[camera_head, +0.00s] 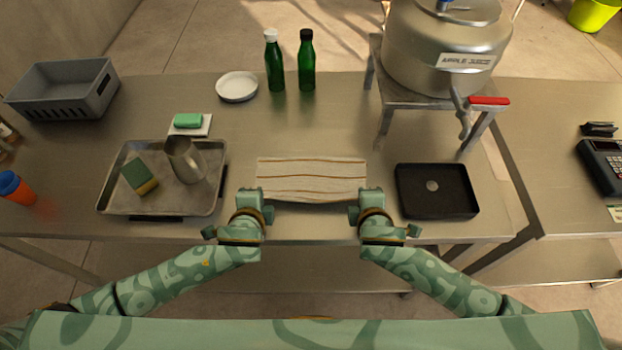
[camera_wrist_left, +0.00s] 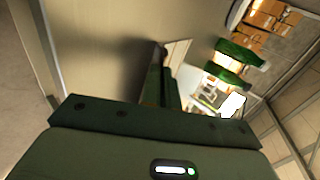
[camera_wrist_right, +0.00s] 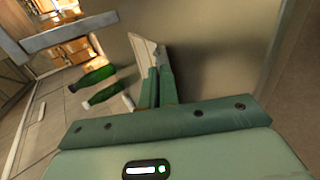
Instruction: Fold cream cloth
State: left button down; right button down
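The cream cloth (camera_head: 312,178) has thin brown stripes and lies on the steel table's front middle, spread as a wide rectangle. Its near edge sags slightly between my grippers. My left gripper (camera_head: 250,192) is at its near left corner, and my right gripper (camera_head: 371,194) is at its near right corner. In the left wrist view the fingers (camera_wrist_left: 163,65) look closed, with a pale piece of cloth (camera_wrist_left: 179,50) at the tips. In the right wrist view the fingers (camera_wrist_right: 156,70) also look closed, with cloth (camera_wrist_right: 143,47) at the tips. The pinched corners are hidden.
Left of the cloth is a metal tray (camera_head: 112,197) with a sponge (camera_head: 139,177) and steel jug (camera_head: 186,160). Right is a black tray (camera_head: 437,169). Behind stand a white plate (camera_head: 237,86), green bottles (camera_head: 306,62) and a steel vessel (camera_head: 440,45) on a stand. Table behind the cloth is clear.

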pick_arm(q)
jog(key=shift+s+f+t, duration=0.3)
jog(key=shift+s+f, duration=0.05)
jog(key=shift+f, duration=0.05)
pick_arm(e)
jog(key=shift+s+f+t, duration=0.4)
jog(key=shift+f, duration=0.05)
pick_arm(q)
jog(key=c, duration=1.3)
grip_release()
pick_arm(e)
jog(key=c, duration=1.3)
grip_release()
pick_arm(q)
jog(key=shift+r, duration=0.1)
pick_arm(e)
jog(key=shift+r, duration=0.1)
